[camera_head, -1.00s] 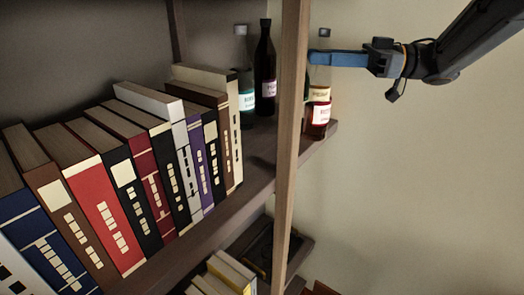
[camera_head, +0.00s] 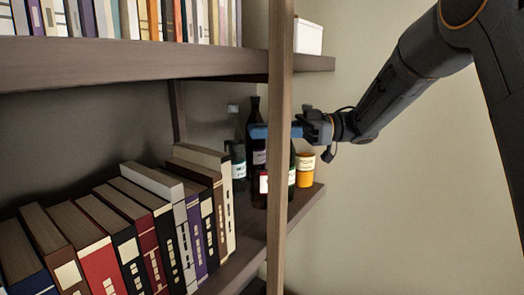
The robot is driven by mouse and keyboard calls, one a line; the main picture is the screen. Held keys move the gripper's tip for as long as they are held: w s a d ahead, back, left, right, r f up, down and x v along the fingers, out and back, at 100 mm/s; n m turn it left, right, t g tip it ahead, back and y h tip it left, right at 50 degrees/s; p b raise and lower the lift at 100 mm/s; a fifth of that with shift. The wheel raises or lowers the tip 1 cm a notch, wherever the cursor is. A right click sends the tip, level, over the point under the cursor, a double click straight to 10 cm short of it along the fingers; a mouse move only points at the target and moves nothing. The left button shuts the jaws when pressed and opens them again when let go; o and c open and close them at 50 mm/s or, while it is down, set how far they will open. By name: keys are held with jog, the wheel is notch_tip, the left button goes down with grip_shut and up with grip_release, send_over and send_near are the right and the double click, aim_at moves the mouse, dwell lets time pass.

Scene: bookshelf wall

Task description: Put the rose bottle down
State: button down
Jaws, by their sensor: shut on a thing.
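My gripper (camera_head: 259,132) reaches in from the right behind the upright post, its blue fingers shut at bottle-neck height. A dark red bottle with a pale label (camera_head: 263,184), which I take for the rose bottle, hangs below the fingers, upright and partly behind the post. Its neck and the grip itself are hidden, and I cannot read its label. Its base is close to the shelf board (camera_head: 304,206); I cannot tell whether it touches.
A green bottle (camera_head: 292,172) and a yellow jar (camera_head: 305,171) stand right of the post (camera_head: 280,80). Books (camera_head: 150,215) fill the shelf's left part. An upper shelf (camera_head: 140,62) runs overhead with books and a white box (camera_head: 307,37).

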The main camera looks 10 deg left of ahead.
aim_at(264, 147)
jog(key=shift+f+p, duration=0.65)
jog(key=shift+f, duration=1.5)
jog(key=c, duration=1.5)
grip_release()
jog(key=shift+d, duration=0.1)
jog(key=b+v, duration=0.3)
jog(key=v, duration=0.4)
jog(key=shift+w+d, duration=0.1)
jog(key=shift+d, duration=0.1)
